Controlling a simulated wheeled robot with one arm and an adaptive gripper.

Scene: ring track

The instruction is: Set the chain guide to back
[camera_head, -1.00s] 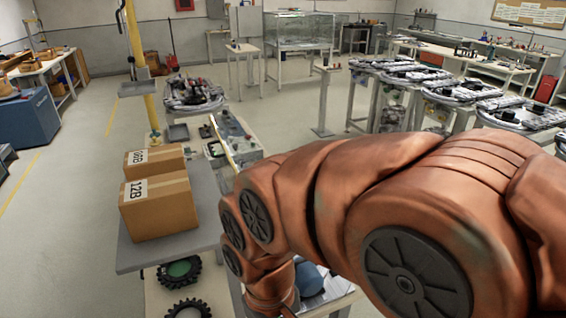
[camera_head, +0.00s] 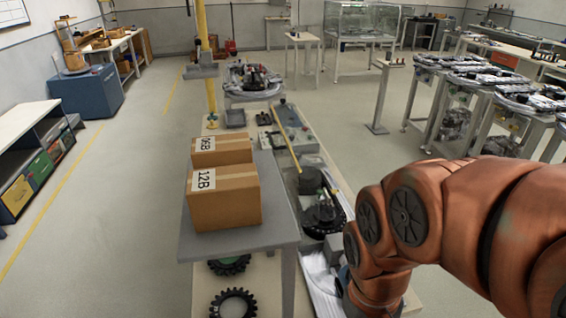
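The long workbench (camera_head: 262,290) runs away from me in the middle of the view. A black round mechanism (camera_head: 322,212) sits on its right side, with a dark rounded part (camera_head: 311,180) just behind it. A thin yellow bar (camera_head: 284,138) slants beside a grey box-like unit (camera_head: 296,130) farther back. I cannot tell which of these parts is the chain guide or how it is set. My copper-coloured arm comes in from the right and bends down over the bench's near right part. My gripper is below the picture edge.
Two cartons, marked 12B (camera_head: 224,200) and 06B (camera_head: 222,151), stand on a raised grey shelf (camera_head: 240,240) left of my arm. Black toothed rings (camera_head: 232,303) lie below it. A yellow post (camera_head: 203,60) rises behind. Floor (camera_head: 120,200) at left is clear.

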